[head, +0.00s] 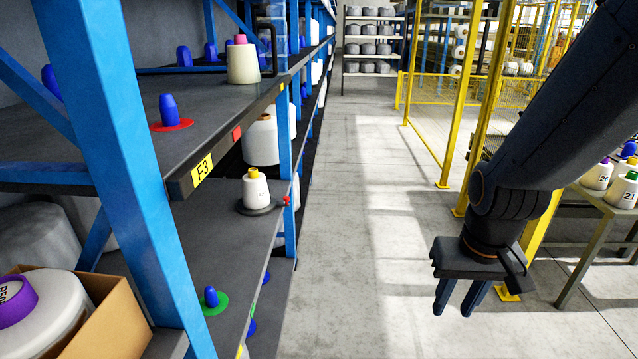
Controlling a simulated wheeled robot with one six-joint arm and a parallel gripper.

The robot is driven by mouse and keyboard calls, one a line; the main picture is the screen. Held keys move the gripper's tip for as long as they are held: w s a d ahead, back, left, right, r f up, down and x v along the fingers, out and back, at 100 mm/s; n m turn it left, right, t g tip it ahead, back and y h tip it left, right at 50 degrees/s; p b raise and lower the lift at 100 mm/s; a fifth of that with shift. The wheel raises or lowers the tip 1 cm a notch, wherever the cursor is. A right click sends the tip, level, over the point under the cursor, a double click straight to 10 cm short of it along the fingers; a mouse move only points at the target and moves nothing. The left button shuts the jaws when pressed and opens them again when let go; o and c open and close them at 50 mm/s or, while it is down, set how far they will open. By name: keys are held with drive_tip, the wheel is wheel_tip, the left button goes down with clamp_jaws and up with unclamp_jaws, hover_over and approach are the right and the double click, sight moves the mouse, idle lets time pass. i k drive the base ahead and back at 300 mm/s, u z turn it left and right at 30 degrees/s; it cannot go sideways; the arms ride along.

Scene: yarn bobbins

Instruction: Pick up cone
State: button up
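Several yarn cones are in the head view. A white cone with a yellow top (256,188) stands upright on the lower rack shelf, on a dark round base. A cream cone with a pink top (242,62) stands on the upper shelf. Numbered white cones (597,175) stand on a table at the right edge. My gripper (455,311) hangs over the aisle floor at the right, pointing down. Its two fingers are apart with nothing between them. It is well away from the rack cones and touches nothing.
The blue-framed rack (140,160) fills the left side. Bare blue pegs stand on a red disc (182,126) and a green disc (220,307). A cardboard box (115,320) is at the lower left. Yellow fencing (450,110) stands behind my arm. The aisle floor (360,230) is clear.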

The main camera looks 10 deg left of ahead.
sight(257, 197)
drive_tip(key=z, duration=0.4)
drive_tip(key=i, duration=3.4)
drive_tip(key=u, duration=3.95)
